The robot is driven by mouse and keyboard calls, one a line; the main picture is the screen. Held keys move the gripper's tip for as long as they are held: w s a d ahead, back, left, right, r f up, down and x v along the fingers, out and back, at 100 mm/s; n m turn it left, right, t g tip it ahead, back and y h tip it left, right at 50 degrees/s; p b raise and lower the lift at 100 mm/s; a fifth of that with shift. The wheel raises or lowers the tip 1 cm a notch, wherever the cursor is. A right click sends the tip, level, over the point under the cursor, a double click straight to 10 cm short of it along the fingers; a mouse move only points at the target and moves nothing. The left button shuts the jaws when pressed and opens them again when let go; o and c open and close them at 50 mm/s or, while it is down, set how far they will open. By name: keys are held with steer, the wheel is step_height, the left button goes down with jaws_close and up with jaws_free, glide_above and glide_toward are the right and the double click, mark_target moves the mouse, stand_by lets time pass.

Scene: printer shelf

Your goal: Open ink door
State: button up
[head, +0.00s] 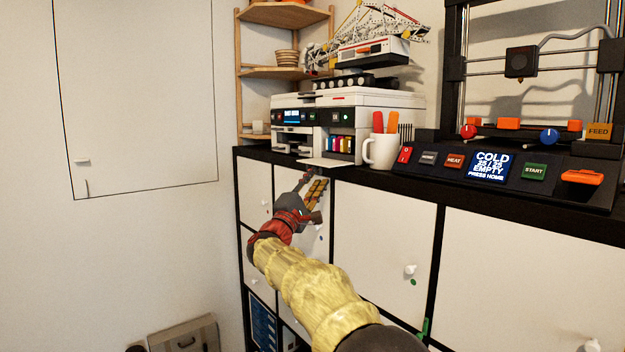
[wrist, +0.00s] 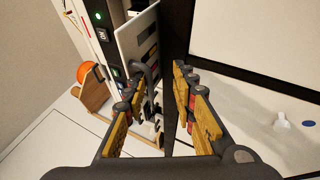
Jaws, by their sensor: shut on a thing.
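The white printer (head: 385,98) stands on the dark shelf top. Coloured cartridges (head: 340,143) show in its lower right bay. A white flap, seemingly the ink door (head: 318,162), juts out nearly level below the bay. In the wrist view the ink door (wrist: 128,38) shows coloured marks and a dark curved handle (wrist: 152,72). My gripper (head: 318,186) is low in front of the shelf, just below the flap. In the wrist view my gripper (wrist: 160,80) has its fingertips by the handle and is shut on it with a gap between the fingers; the exact contact is partly hidden.
A white mug (head: 381,152) with red and orange items stands right of the printer. A 3D printer with a control panel (head: 490,168) is farther right. White cabinet doors (head: 385,245) with knobs lie below. A wooden corner rack (head: 240,75) stands at left.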

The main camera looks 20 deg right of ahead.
steer(key=shift+o, duration=0.7)
steer(key=shift+w+f, duration=0.15)
steer(key=v, duration=1.2)
